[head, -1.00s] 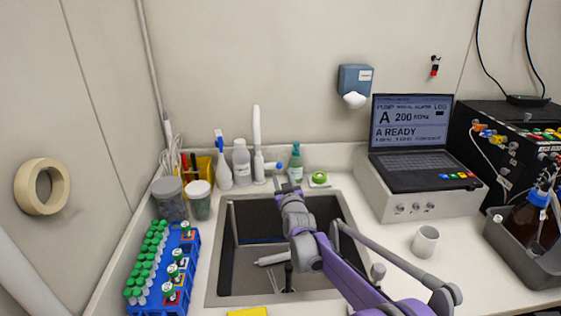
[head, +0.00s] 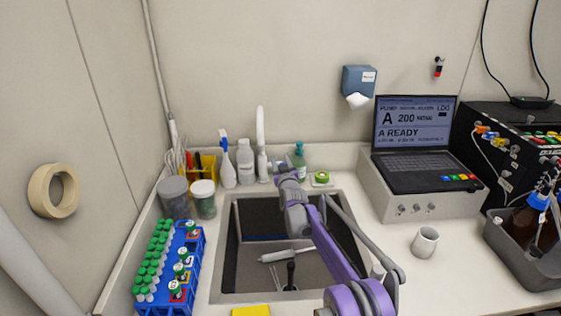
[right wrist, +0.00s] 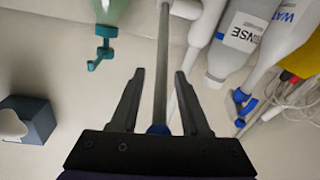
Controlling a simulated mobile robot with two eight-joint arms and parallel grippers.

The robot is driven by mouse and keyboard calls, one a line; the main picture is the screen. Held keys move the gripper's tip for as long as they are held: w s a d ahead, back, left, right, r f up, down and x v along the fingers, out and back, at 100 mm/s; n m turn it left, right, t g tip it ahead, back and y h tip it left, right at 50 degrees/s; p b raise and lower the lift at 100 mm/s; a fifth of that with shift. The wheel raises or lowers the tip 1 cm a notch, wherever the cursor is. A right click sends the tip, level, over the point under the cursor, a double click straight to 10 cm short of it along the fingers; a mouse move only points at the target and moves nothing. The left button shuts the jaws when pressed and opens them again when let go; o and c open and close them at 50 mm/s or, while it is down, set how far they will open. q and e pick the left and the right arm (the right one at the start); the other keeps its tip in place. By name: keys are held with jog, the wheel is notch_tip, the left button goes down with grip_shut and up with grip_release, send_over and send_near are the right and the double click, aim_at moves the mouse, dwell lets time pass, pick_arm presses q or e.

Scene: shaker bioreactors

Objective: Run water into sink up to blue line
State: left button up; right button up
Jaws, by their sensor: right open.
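The grey sink (head: 226,250) is set in the counter. A blue line (head: 264,238) runs along its inner back wall; my arm hides part of it. I see no water in the sink. The white tap (head: 261,135) stands upright behind the sink. My right gripper (head: 278,164) is beside the tap, above the sink's back edge. In the right wrist view, my right gripper (right wrist: 160,74) is open, and a thin grey lever (right wrist: 161,95) with a blue end runs between its fingers, with gaps on both sides. My left gripper is out of view.
A spray bottle (head: 226,160), a white bottle (head: 246,163) and a green pump bottle (head: 299,160) stand close to the tap. A grey cylinder (head: 286,255) lies in the sink. A blue tube rack (head: 190,245) is left, a white mug (head: 425,242) right.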

grip_shut()
dwell(1.4)
